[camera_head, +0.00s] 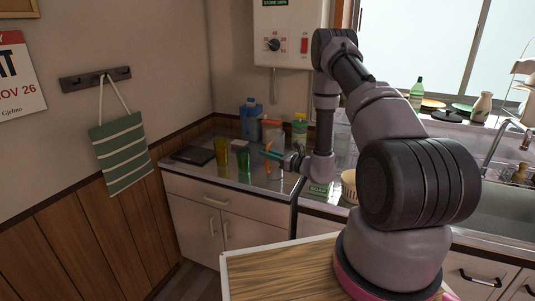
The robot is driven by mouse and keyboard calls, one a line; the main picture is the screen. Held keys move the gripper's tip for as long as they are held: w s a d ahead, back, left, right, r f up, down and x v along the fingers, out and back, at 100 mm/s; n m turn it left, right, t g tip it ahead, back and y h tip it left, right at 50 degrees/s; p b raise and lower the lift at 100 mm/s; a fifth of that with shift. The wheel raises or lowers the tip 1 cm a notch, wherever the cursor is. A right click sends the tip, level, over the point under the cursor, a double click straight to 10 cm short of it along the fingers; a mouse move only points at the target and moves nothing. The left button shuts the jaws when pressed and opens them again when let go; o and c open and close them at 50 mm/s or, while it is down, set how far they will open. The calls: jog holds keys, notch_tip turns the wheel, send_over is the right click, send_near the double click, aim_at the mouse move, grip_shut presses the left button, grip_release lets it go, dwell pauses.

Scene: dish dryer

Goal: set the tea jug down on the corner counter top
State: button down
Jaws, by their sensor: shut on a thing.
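The corner counter top (227,183) is grey and shiny, above white cabinets in the corner at the left. My gripper (268,154), with teal fingertips, reaches in from the right above its right part. It is shut on what looks like the tea jug (275,171), a clear vessel with an orange part. My fingers and wrist partly cover the jug. I cannot tell whether its base touches the counter.
A yellow glass (221,158) and a green glass (244,160) stand left of my gripper. A dark flat tray (194,154) lies at the left. The counter's front left is clear.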

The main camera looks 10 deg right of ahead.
jog(key=c, duration=0.9)
grip_release()
jog(key=shift+o, duration=0.2)
jog(key=shift+s+d+r, duration=0.1)
jog(key=shift+d+r, duration=0.05)
jog(key=shift+d, duration=0.05)
jog(key=v, duration=1.2)
jog(key=s+a+r+n+g+y, duration=0.1)
jog(key=s+a+r+n+g, duration=0.35)
jog(key=r, duration=0.25)
jog(key=s+a+r+n+g, duration=0.35)
jog(key=r+n, duration=0.25)
jog(key=r, duration=0.2)
jog(key=s+a+r+n+g+y, duration=0.1)
jog(key=s+a+r+n+g, duration=0.3)
jog(key=r, duration=0.3)
jog(key=s+d+r+n+t+h, duration=0.2)
jog(key=s+d+r+n+h, duration=0.2)
jog(key=s+r+h, duration=0.2)
jog(key=s+d+r+n+t+h, duration=0.3)
jog(key=s+d+r+n+h, duration=0.1)
jog(key=s+r, duration=0.3)
jog(key=shift+r+n+t+h, duration=0.3)
jog(key=shift+r+n+h, duration=0.15)
jog(key=shift+r+h, duration=0.55)
